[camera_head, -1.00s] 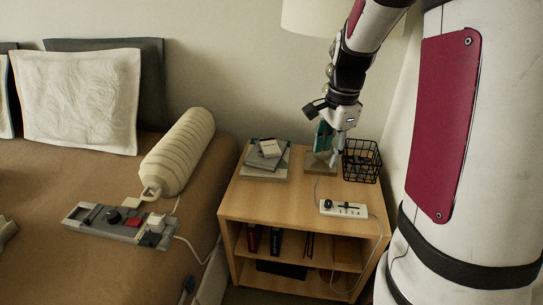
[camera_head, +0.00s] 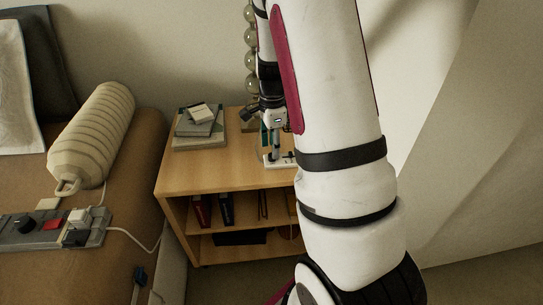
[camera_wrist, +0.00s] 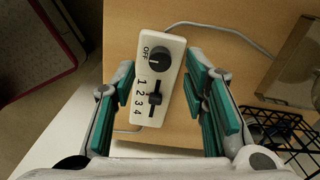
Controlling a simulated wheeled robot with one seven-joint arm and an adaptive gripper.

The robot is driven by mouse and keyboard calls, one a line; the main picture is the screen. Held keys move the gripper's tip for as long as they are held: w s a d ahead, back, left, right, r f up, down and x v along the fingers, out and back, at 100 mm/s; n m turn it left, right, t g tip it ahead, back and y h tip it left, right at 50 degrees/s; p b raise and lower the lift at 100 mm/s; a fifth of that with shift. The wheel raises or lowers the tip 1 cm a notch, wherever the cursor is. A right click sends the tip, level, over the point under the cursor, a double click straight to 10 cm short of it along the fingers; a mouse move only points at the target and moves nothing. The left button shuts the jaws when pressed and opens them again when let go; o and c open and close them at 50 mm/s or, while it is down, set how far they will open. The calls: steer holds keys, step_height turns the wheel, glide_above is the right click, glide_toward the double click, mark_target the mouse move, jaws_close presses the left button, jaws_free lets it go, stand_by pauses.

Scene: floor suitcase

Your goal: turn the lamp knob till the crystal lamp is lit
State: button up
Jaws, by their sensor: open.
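The white control box (camera_wrist: 157,85) lies on the wooden nightstand. It has a round black knob (camera_wrist: 159,60) by the word OFF and a black slider (camera_wrist: 154,98) beside the numbers 1 to 4. In the head view my gripper (camera_head: 271,138) is just above the box (camera_head: 272,163), partly hidden by my arm. The crystal lamp's stacked glass balls (camera_head: 250,58) show no clear glow; its shade is out of view.
Stacked books (camera_head: 200,125) lie on the nightstand's left side (camera_head: 200,170). A black wire basket (camera_wrist: 280,130) is close to the right finger. The bed at left holds a striped cylinder (camera_head: 92,135) and a grey control panel (camera_head: 45,230).

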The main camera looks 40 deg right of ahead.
steer(key=shift+f+b, duration=0.4)
steer(key=shift+f, duration=1.1)
jaws_close()
